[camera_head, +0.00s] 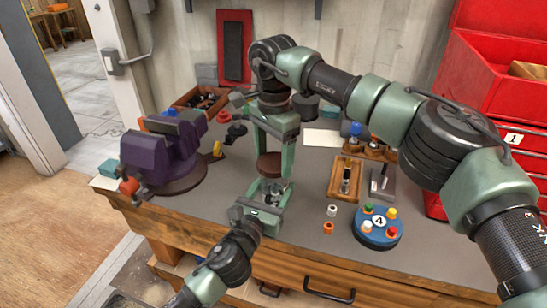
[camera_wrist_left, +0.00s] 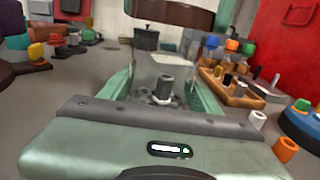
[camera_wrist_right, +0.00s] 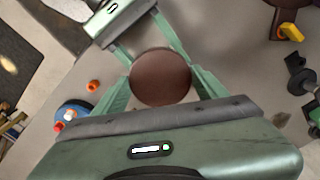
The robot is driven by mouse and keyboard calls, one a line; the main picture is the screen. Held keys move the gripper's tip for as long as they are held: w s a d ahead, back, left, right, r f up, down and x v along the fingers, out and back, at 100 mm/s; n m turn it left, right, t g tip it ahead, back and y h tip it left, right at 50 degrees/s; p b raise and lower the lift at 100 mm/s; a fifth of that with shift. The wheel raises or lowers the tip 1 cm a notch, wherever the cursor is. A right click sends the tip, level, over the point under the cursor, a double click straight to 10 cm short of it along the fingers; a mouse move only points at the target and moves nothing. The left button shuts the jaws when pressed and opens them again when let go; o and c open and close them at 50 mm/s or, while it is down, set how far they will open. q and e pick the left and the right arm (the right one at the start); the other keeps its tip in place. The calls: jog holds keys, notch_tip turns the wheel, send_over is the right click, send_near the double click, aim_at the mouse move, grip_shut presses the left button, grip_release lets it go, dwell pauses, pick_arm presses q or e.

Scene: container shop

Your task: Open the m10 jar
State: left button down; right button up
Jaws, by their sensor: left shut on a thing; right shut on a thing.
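The m10 jar (camera_head: 271,192) is clear glass with dark metal bolts inside. It stands near the bench's front edge; it also shows in the left wrist view (camera_wrist_left: 165,82). My left gripper (camera_head: 268,196) is shut on the jar from the front, one finger on each side. The round brown lid (camera_head: 270,165) is between the fingers of my right gripper (camera_head: 272,150), which comes from above and is shut on it. In the left wrist view the lid (camera_wrist_left: 172,13) shows above the glass with a gap. In the right wrist view the lid (camera_wrist_right: 160,77) hides the jar.
A purple vise (camera_head: 165,152) stands to the left. A blue round holder (camera_head: 378,240) with coloured caps is at the right, near loose white (camera_head: 332,210) and orange (camera_head: 328,228) pieces. A wooden tray (camera_head: 335,190) lies behind them. A red toolbox (camera_head: 490,85) stands far right.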

aim_at(273, 161)
pick_arm(q)
jog(key=shift+f, duration=0.1)
pick_arm(e)
jog(key=shift+r, duration=2.05)
pick_arm(q)
jog(key=shift+c, duration=1.3)
grip_release()
jog(key=shift+s, duration=0.1)
